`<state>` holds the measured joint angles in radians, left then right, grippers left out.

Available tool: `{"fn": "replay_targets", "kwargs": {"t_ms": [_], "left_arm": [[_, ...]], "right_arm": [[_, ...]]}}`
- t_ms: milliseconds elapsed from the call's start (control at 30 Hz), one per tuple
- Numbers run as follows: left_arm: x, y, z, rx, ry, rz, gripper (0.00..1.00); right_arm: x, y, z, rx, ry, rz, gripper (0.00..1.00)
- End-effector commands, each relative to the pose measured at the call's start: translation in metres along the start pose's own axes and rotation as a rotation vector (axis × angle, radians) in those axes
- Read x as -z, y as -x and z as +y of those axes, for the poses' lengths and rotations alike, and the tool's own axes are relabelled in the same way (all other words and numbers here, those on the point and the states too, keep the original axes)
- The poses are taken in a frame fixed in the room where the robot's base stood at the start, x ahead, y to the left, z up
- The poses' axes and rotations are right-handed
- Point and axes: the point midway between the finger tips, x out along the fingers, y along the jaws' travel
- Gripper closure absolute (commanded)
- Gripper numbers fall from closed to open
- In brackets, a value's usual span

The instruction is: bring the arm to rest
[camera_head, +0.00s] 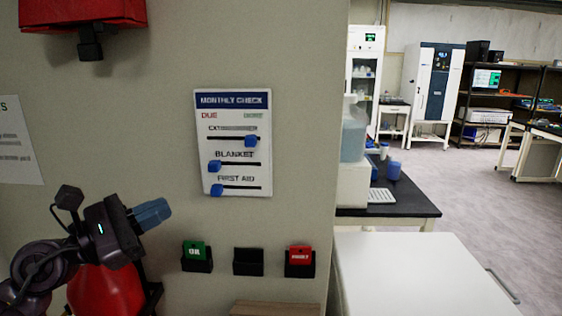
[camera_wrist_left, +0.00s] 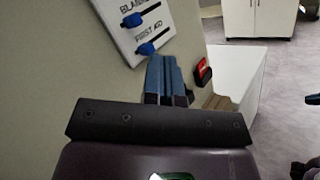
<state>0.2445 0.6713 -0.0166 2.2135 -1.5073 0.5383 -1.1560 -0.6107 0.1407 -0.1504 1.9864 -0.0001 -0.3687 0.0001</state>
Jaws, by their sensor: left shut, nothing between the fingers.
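My left gripper (camera_head: 152,214) is in the lower left of the head view, with blue fingers closed together and nothing between them. It is apart from the wall, in front of the red extinguisher (camera_head: 105,292). The wrist view shows the same shut blue fingers (camera_wrist_left: 166,80) below the check board. The white "Monthly check" board (camera_head: 233,108) hangs on the wall, right of and above the gripper. Its top slider (camera_head: 251,141) is at the right; the blanket slider (camera_head: 214,166) and the first aid slider (camera_head: 216,190) are at the left. My right gripper is not in view.
Below the board are a green tag (camera_head: 196,251) in a holder, an empty-looking black holder (camera_head: 248,262) and a red tag (camera_head: 300,255) in a holder. A red box (camera_head: 60,14) is at the upper left. A white table (camera_head: 420,275) stands right of the wall edge.

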Motion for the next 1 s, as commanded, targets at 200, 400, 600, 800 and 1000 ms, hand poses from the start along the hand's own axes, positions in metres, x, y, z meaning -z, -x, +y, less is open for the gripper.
{"fn": "replay_targets", "kwargs": {"t_ms": [200,400,600,800,1000], "left_arm": [[0.065,0.043,-0.028,-0.238,0.845,-0.139,1.0],[0.139,0.099,-0.064,-0.546,1.578,-0.295,1.0],[0.212,0.166,-0.132,-0.939,2.221,-0.519,1.0],[0.259,0.224,-0.22,-1.362,2.677,-0.809,1.0],[0.277,0.258,-0.294,1.316,-2.251,0.844,1.0]], "right_arm": [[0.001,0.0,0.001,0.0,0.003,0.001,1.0],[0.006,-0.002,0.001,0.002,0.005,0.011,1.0],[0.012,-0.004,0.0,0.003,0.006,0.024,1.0],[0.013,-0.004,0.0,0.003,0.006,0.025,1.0],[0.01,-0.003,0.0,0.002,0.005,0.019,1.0]]}}
